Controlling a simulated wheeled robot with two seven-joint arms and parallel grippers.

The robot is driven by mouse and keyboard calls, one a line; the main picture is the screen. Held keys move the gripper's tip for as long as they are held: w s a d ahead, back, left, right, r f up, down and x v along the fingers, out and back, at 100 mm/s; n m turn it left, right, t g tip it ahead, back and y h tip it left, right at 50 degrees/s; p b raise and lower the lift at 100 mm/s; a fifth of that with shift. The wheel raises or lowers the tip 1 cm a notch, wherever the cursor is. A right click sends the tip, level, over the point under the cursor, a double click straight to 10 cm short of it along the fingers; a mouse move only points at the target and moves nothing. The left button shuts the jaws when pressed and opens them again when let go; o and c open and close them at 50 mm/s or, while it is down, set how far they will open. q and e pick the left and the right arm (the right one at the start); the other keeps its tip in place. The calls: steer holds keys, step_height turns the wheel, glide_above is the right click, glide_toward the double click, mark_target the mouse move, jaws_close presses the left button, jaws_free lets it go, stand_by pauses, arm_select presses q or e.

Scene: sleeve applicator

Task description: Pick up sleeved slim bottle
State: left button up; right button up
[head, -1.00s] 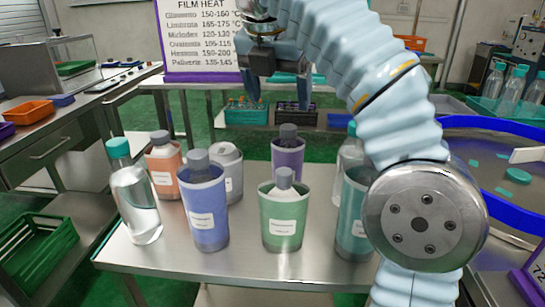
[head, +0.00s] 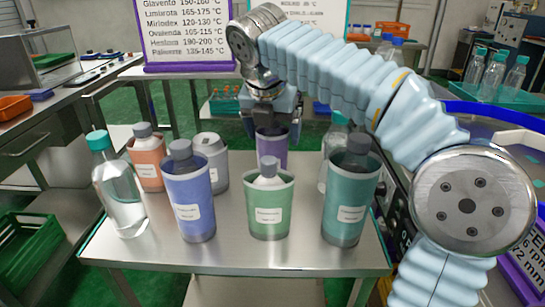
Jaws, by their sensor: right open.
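Several bottles in coloured sleeves stand upright on a steel table (head: 180,258): a purple-sleeved bottle (head: 272,148) at the back, a blue one (head: 191,200), a green one (head: 269,210), a teal one (head: 347,205) and an orange one (head: 147,165). I cannot tell for certain which the task calls slim. My right gripper (head: 272,126) points down with open fingers on either side of the purple-sleeved bottle's top. The gripper hides that bottle's cap, and I cannot tell whether the fingers touch it. My left gripper is out of view.
A clear bottle with a green cap (head: 120,190) stands at the table's left. A grey-white container (head: 214,163) is close to the purple sleeve, and another clear bottle (head: 325,165) stands behind the teal one. The table's front strip is bare.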

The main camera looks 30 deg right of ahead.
steer(key=shift+w+d+f, duration=0.1)
steer(key=shift+f, duration=0.25)
jaws_close()
steer(key=shift+r, duration=0.1)
stand_by(0.3)
